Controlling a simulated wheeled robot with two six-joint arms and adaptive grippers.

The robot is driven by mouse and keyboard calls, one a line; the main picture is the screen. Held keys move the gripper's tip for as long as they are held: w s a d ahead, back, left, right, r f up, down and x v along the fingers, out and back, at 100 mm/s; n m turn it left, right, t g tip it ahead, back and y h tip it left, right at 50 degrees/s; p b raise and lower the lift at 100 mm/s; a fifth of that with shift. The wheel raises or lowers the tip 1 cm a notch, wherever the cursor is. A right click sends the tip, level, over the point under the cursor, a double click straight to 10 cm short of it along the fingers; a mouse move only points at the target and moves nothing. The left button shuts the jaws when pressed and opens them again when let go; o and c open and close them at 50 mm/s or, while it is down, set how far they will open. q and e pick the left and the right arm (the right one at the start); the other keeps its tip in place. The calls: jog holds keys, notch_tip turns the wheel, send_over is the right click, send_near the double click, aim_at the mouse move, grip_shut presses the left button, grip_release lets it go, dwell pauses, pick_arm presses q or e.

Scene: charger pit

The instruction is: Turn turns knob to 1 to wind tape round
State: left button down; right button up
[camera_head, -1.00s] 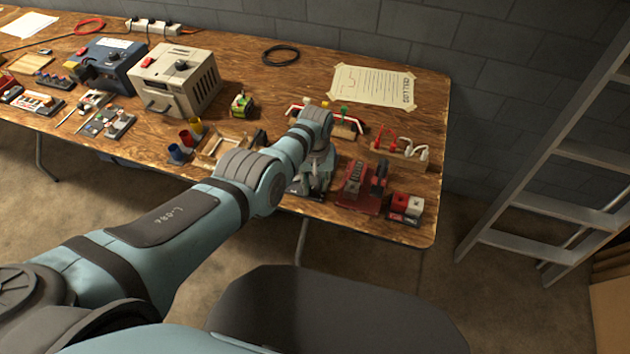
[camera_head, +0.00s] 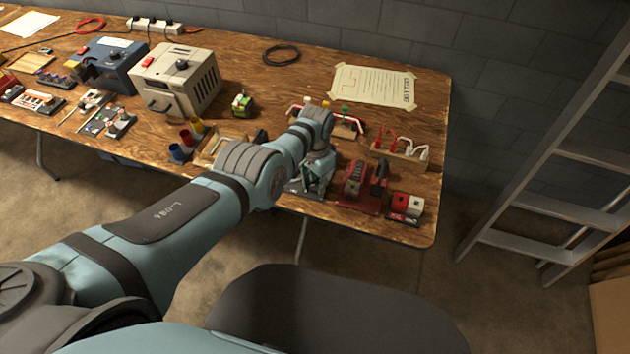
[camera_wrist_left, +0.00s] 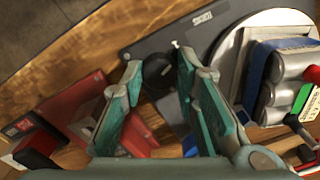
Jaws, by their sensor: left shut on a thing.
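In the left wrist view, a dark round knob (camera_wrist_left: 158,78) sits on a dark grey base plate (camera_wrist_left: 150,47) with a small white label (camera_wrist_left: 202,18). My left gripper (camera_wrist_left: 160,66) has its teal-padded fingers on either side of the knob and is shut on it. A pale round disc (camera_wrist_left: 270,22) carrying grey cylinders (camera_wrist_left: 288,78) and a blue part stands right of the knob. The knob's marks cannot be read. In the head view my left gripper (camera_head: 312,178) is low over the table's front edge, and my arm hides most of the device there. My right gripper is not in view.
A red device (camera_head: 358,190) stands close right of the gripper, with a red and white block (camera_head: 406,206) beyond it. A wooden cable rack (camera_head: 398,155) and a taped paper (camera_head: 374,86) lie behind. Beige (camera_head: 178,80) and blue boxes stand at left.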

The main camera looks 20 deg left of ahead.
aim_at(316, 185)
pick_arm(q)
jog(key=shift+m, duration=0.3)
jog(key=c, duration=1.2)
grip_release()
jog(key=shift+c, duration=0.2)
jog(key=shift+r, duration=0.1)
notch_tip(316, 185, up, 12)
